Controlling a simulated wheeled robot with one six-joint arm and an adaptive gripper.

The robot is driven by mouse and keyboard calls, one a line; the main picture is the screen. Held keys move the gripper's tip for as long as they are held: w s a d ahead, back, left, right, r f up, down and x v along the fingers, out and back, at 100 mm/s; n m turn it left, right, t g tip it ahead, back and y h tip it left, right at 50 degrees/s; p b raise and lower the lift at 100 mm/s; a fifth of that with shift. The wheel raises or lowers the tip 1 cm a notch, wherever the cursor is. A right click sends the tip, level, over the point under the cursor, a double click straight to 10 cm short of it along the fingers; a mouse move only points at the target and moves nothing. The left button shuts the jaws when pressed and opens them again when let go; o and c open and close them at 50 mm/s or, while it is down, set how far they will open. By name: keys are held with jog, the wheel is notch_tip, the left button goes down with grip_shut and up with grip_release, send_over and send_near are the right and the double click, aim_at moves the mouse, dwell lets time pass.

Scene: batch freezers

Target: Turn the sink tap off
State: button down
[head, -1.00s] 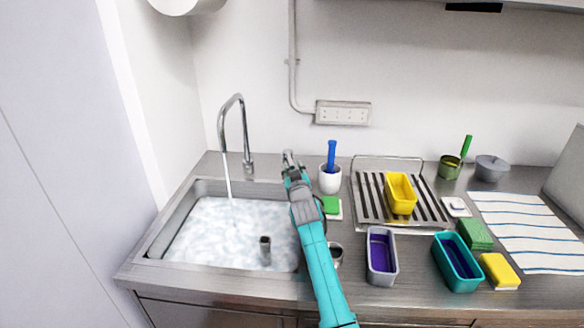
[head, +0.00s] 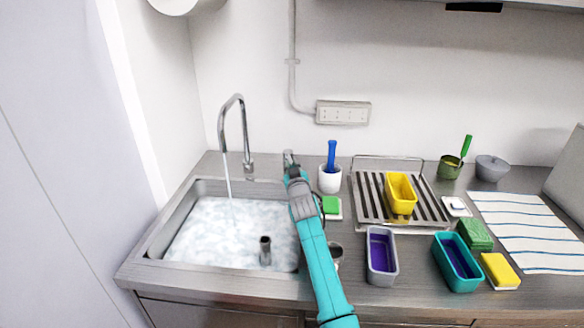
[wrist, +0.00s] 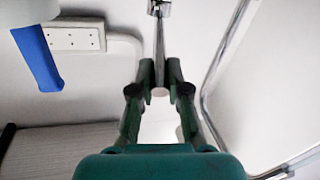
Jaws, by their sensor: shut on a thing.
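The chrome sink tap (head: 237,122) stands at the back edge of the sink, with a tall curved spout. A stream of water (head: 228,184) runs from it into the sink. My gripper (head: 290,161) is just right of the tap's base in the head view, pointing toward the wall. In the wrist view my gripper (wrist: 159,78) is shut on the slim chrome tap lever (wrist: 159,42), which lies between the two fingers. The spout (wrist: 224,55) curves past on the right there. In the head view the fingers hide most of the lever.
The sink (head: 160,240) holds foamy water and an upright drain pipe (head: 265,250). Close right of my gripper stand a white cup (head: 330,183) with a blue-handled brush and a green sponge (head: 331,205). A drying rack (head: 375,212) and tubs lie further right.

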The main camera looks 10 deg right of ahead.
jog(key=shift+a, duration=0.15)
jog(key=shift+w+a+f+m+g+h, duration=0.1)
jog(key=shift+w+a+m+g+h, duration=0.1)
jog(key=shift+a+m+h, duration=0.6)
jog(key=shift+w+a+f+m+g+h, duration=0.15)
jog(key=shift+a+m+h, duration=0.35)
jog(key=shift+h, duration=0.6)
jog(key=shift+a+r, duration=0.1)
jog(key=c, duration=1.1)
grip_release()
jog(key=shift+c, duration=0.2)
jog(key=shift+r, duration=0.1)
jog(key=shift+s, duration=0.1)
